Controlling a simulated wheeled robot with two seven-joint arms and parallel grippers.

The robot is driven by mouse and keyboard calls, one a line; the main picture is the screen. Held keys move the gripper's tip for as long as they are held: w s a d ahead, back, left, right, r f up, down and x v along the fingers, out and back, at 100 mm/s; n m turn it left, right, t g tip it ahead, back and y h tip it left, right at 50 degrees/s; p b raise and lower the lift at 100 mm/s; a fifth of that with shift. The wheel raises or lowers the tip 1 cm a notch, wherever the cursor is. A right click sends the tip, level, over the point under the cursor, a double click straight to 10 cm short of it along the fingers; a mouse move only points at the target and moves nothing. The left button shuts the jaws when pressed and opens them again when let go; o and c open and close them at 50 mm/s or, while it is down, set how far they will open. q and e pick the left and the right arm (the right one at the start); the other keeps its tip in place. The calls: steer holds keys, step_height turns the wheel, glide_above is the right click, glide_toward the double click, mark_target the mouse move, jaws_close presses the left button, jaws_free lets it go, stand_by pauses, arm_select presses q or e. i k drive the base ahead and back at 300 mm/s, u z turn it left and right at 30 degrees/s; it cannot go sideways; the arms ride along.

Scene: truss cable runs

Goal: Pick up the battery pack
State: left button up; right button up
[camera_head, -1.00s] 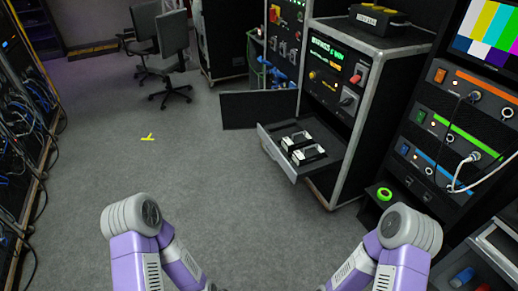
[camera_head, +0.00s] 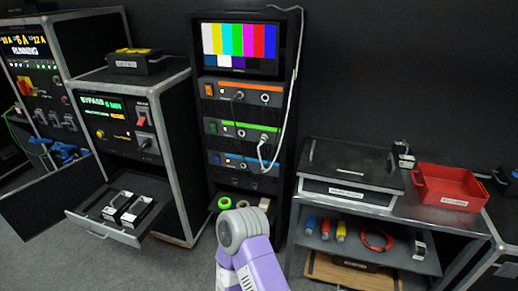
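Two black-and-white blocks that look like battery packs, a left one (camera_head: 117,205) and a right one (camera_head: 137,210), lie side by side in an open drawer (camera_head: 100,232) at the left. A similar small black-and-white block (camera_head: 403,158) stands on the bench top at the right, and another (camera_head: 419,246) is on the shelf below. I cannot tell for sure which is the battery pack. Only a purple and grey link of one of my arms shows at the bottom middle. Neither gripper is in view.
A tall rack (camera_head: 288,120) with a colour-bar screen stands in the middle. The bench at the right carries a black case (camera_head: 350,165) and a red bin (camera_head: 450,182). Its shelf holds coloured cylinders and a red ring (camera_head: 377,239). The open drawer juts out over grey floor (camera_head: 90,258).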

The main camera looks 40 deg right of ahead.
mark_target(406, 160)
steer(key=z, duration=4.25)
steer(key=i, duration=2.15)
steer(key=u, duration=3.2)
